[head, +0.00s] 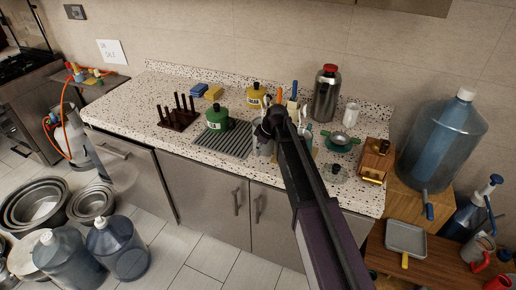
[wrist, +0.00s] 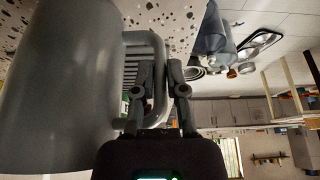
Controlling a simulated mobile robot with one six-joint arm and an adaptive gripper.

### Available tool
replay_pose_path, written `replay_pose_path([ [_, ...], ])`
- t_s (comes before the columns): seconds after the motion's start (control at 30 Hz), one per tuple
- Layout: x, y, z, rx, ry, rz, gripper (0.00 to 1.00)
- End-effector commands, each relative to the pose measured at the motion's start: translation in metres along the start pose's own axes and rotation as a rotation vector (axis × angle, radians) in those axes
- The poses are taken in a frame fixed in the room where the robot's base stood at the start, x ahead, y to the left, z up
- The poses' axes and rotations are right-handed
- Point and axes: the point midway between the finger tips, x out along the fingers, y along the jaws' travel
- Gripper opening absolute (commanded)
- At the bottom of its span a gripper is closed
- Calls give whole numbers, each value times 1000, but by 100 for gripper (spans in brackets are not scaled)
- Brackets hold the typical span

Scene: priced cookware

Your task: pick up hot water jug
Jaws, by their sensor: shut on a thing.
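The hot water jug, a large smooth grey cylinder (wrist: 60,85) with a looped grey handle, fills the left of the wrist view. My gripper (wrist: 165,75) has its two dark fingers on either side of the handle bar and is shut on it. In the head view a grey jug (head: 262,143) shows beside my gripper (head: 273,118) over the counter, partly hidden by my arm. I cannot tell whether its base touches the counter.
The speckled counter (head: 165,85) holds a green kettle (head: 217,117), a yellow canister (head: 256,95), a tall steel flask (head: 326,95), a dark rack (head: 179,116), a green bowl (head: 340,140) and a wooden box (head: 376,158). A big blue water bottle (head: 440,145) stands right.

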Motion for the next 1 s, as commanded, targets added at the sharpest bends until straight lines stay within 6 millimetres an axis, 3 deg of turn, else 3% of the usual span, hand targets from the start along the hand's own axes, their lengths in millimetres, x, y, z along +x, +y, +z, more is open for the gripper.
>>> replay_pose_path([
  [0.6,-30,0,-13,-1,2,1,0],
  [1.0,-38,-37,4,-1,1,0,0],
])
